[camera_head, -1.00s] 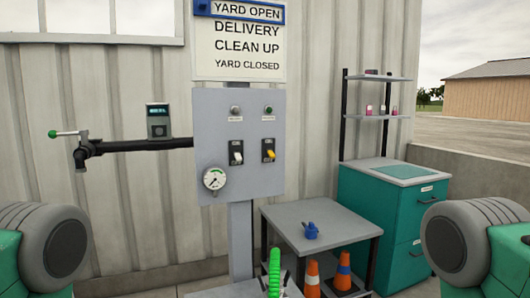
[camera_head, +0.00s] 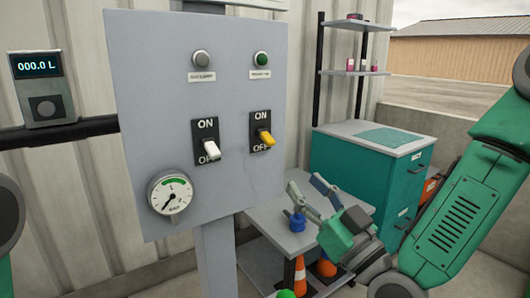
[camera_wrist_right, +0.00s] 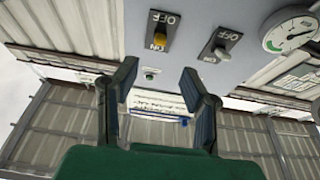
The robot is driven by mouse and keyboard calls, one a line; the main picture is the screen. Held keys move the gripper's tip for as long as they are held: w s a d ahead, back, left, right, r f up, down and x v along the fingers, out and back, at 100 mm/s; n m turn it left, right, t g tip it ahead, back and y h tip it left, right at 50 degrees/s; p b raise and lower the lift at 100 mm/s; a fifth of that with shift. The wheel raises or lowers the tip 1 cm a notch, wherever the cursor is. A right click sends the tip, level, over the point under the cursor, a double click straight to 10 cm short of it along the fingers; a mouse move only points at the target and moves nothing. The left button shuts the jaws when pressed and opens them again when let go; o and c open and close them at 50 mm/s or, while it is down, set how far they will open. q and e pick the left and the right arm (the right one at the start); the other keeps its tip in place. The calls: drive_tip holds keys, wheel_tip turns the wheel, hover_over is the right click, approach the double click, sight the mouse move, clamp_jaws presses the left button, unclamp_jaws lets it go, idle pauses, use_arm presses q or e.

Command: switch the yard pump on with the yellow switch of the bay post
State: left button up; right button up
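The yellow switch (camera_head: 265,138) sits on the right of the grey bay post panel (camera_head: 155,95), on a black plate marked ON above and OFF below. Its lever slants down towards OFF in the head view. It also shows upside down in the right wrist view (camera_wrist_right: 160,40), beyond the fingers. My right gripper (camera_head: 306,186) is below and right of the switch, fingers raised, apart and empty. In the wrist view the open fingers (camera_wrist_right: 157,80) touch nothing. My left gripper is out of view.
A white switch (camera_head: 211,150) is close left of the yellow one. A gauge (camera_head: 170,194) is lower left, with grey (camera_head: 201,59) and green (camera_head: 262,59) lamps above.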

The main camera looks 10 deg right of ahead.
sight(268, 144)
drive_tip(key=x, duration=1.2)
drive_tip(key=shift+a+f, duration=0.1)
drive_tip(key=shift+a, duration=0.3)
drive_tip(key=shift+w+a, duration=0.1)
drive_tip(key=shift+w, duration=0.15)
drive_tip(key=shift+w+d, duration=0.2)
drive_tip(key=shift+d, duration=0.2)
drive_tip(key=c, duration=0.5)
drive_tip(key=shift+a, duration=0.15)
clamp_jaws()
drive_tip(key=shift+s+a, duration=0.1)
